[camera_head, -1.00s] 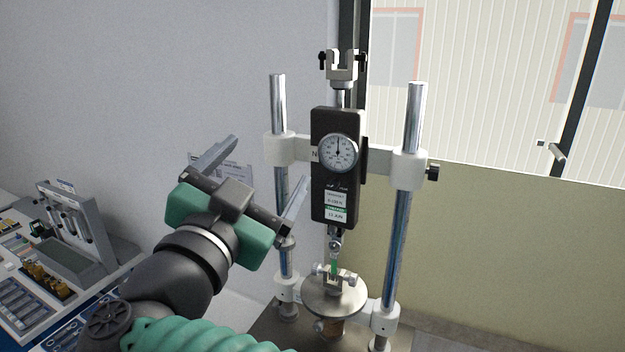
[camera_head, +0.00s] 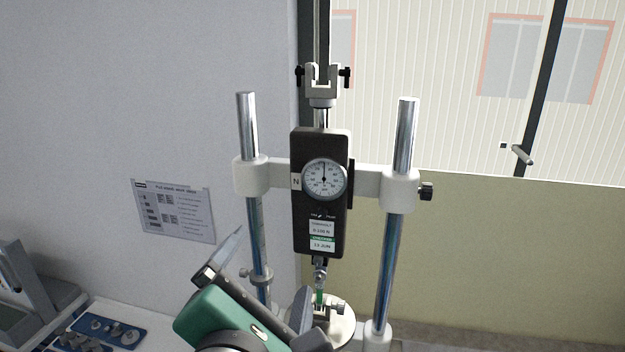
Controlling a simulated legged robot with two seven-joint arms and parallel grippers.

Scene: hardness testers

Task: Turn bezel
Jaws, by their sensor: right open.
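The bezel (camera_head: 343,190) is the round rim of the white dial gauge (camera_head: 324,179), on the front of a black force gauge body (camera_head: 309,222). The gauge is fixed upright on a crossbar between two steel columns. My right gripper (camera_head: 268,272) is open and empty, below and left of the gauge and apart from the bezel. One finger points up past the left column's lower part; the other is near the round plate. The lower part of this gripper is cut off by the frame. My left gripper is not in view.
The left column (camera_head: 247,125) and right column (camera_head: 405,140) flank the gauge, with a black knob (camera_head: 426,191) at right. A small clamp and round plate (camera_head: 345,325) stand below. A paper notice (camera_head: 174,211) hangs on the wall. A blue tray (camera_head: 112,331) lies lower left.

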